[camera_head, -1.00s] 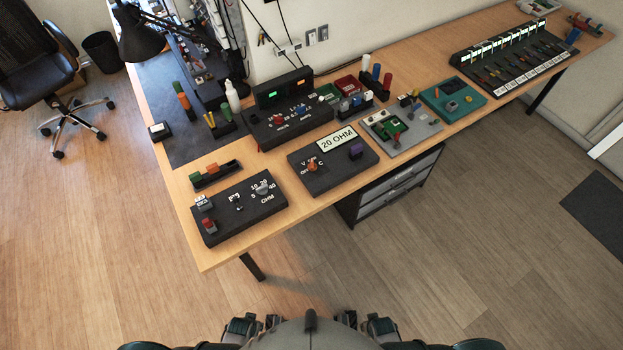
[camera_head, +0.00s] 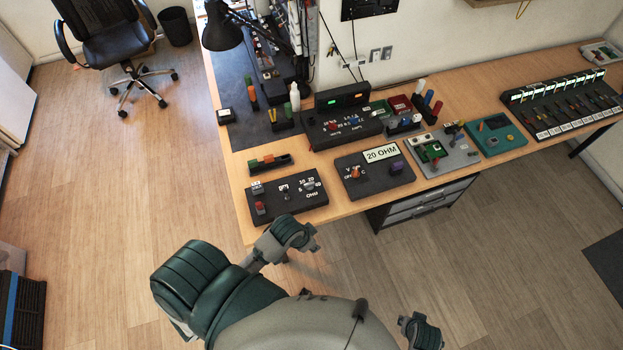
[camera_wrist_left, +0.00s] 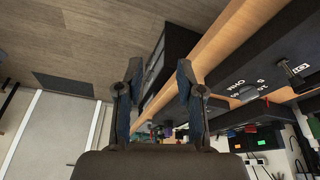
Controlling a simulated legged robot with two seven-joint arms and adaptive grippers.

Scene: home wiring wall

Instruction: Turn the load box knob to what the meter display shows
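The black load box (camera_head: 286,207) lies near the table's front left edge, with a grey knob (camera_head: 309,186) among the numbers 5, 10, 20 and 40. I cannot tell which number the knob points at. The meter (camera_head: 372,184) stands to its right, and its white display (camera_head: 381,153) reads 20 OHM. My left gripper (camera_head: 315,237) is in front of the table edge, below the load box in the picture and apart from it. The left wrist view shows its fingers (camera_wrist_left: 159,65) apart and empty, with the load box (camera_wrist_left: 231,72) to the right. My right gripper (camera_head: 421,331) is low, away from the table; its fingers are unclear.
The table's front edge (camera_head: 345,209) lies between my left gripper and the load box. A power supply (camera_head: 342,128) stands behind the meter. A grey board (camera_head: 446,160) lies to the right.

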